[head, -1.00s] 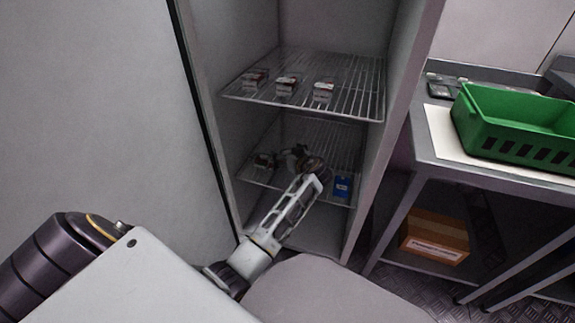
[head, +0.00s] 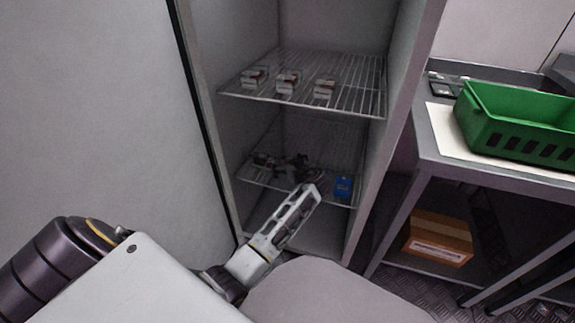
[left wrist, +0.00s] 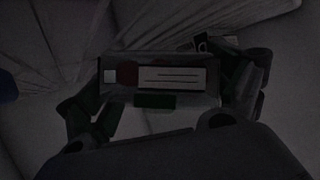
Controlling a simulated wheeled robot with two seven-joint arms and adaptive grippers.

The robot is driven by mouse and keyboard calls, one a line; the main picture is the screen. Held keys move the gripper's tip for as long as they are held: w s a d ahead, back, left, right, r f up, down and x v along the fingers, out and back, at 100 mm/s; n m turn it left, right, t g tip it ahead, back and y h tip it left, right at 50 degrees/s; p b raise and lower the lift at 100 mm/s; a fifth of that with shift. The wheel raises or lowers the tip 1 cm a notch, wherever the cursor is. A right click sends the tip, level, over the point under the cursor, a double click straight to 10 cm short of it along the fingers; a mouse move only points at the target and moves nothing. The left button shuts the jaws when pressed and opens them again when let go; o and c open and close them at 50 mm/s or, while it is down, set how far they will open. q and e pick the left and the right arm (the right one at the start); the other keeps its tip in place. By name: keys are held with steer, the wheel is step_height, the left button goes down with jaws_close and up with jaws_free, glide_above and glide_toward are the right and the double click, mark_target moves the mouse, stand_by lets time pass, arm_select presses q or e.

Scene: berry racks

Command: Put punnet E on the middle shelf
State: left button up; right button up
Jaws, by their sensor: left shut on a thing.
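In the left wrist view a dark, clear-sided punnet (left wrist: 155,78) with a white label and a dark red patch sits between the fingers of my left gripper (left wrist: 165,98). The gripper is shut on it. The picture is too dark to read a letter. In the head view my left gripper (head: 284,162) is low over the lower visible wire shelf (head: 252,177), beside a small dark punnet shape (head: 263,160) at that shelf's left. I cannot tell whether this is the held punnet. Three labelled punnets stand on the upper visible shelf (head: 355,98). My right gripper is out of view.
A blue box (head: 343,187) stands at the lower shelf's right front, close to my left wrist. The cabinet's side walls (head: 385,150) bound the shelves. A green crate (head: 515,125) stands on the table at right, with a cardboard box (head: 438,238) beneath.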

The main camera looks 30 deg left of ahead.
arm_select(q)
steer(key=shift+f, duration=0.15)
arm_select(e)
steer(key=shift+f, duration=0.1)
arm_select(q)
steer(key=o, duration=1.3)
steer(key=shift+o, duration=0.2)
steer(key=shift+r, duration=0.3)
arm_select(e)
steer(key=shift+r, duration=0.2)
